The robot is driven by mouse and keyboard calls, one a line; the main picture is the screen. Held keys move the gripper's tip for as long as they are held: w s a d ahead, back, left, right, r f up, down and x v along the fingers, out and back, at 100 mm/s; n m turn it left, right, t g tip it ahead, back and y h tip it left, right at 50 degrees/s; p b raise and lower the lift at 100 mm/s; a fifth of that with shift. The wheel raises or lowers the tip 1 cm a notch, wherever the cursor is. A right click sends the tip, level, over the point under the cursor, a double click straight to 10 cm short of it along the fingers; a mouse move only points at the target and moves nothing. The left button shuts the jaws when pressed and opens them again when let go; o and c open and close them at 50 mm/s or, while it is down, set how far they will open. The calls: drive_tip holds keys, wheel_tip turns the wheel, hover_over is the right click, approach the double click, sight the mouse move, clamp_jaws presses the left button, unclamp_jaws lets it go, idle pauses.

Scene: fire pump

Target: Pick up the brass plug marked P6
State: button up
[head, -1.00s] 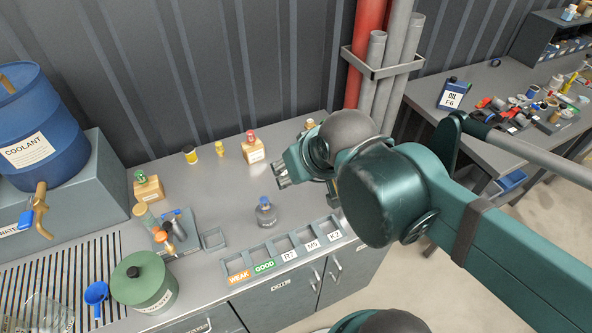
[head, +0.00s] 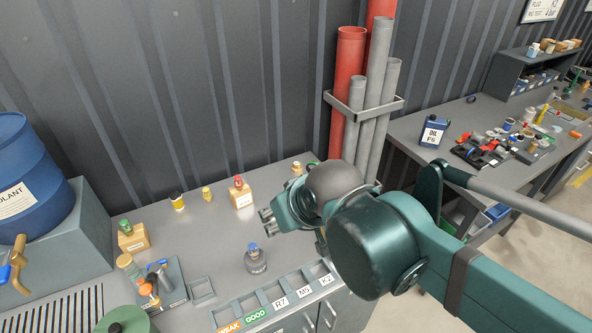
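I cannot make out a plug marked P6; no such mark is readable. A small brass-yellow piece (head: 206,193) stands at the back of the near bench (head: 190,235), between a yellow-and-black jar and a red-topped block. My gripper (head: 268,222) is above the bench, right of and in front of the brass-yellow piece in the picture. Its fingertips point left and look apart, with nothing seen between them. My wrist hides part of the bench's right end.
A clear bottle with a blue cap (head: 255,260) stands below my gripper in the picture. A labelled tray (head: 285,292) lies along the front edge. A red-topped block (head: 241,195) and a yellow-and-black jar (head: 178,202) stand behind. Pipes (head: 358,110) rise at the back right.

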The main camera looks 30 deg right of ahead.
drive_tip(key=shift+c, duration=0.6)
idle(0.3)
drive_tip(key=w+d+r+m+g+h, duration=0.15)
drive_tip(key=w+d+m, duration=0.4)
drive_tip(key=w, duration=0.85)
drive_tip(key=w+d+m+g+h, duration=0.15)
drive_tip(key=w+d+m, duration=0.35)
drive_tip(key=w, duration=0.8)
drive_tip(key=w+d+f+m+g+p, duration=0.1)
drive_tip(key=w+d+f+m, duration=0.3)
drive_tip(key=w+d+f, duration=0.4)
drive_tip(key=w+d+f+m+g+h, duration=0.1)
drive_tip(key=w+d+f+m+g, duration=0.2)
drive_tip(key=w+f, duration=1.1)
drive_tip(key=d+f+m, duration=0.2)
drive_tip(key=d, duration=0.3)
drive_tip(key=shift+f+g+h+p, duration=0.15)
drive_tip(key=shift+g+h+p, duration=0.15)
drive_tip(key=shift+g+p, duration=0.1)
drive_tip(key=shift+f, duration=0.1)
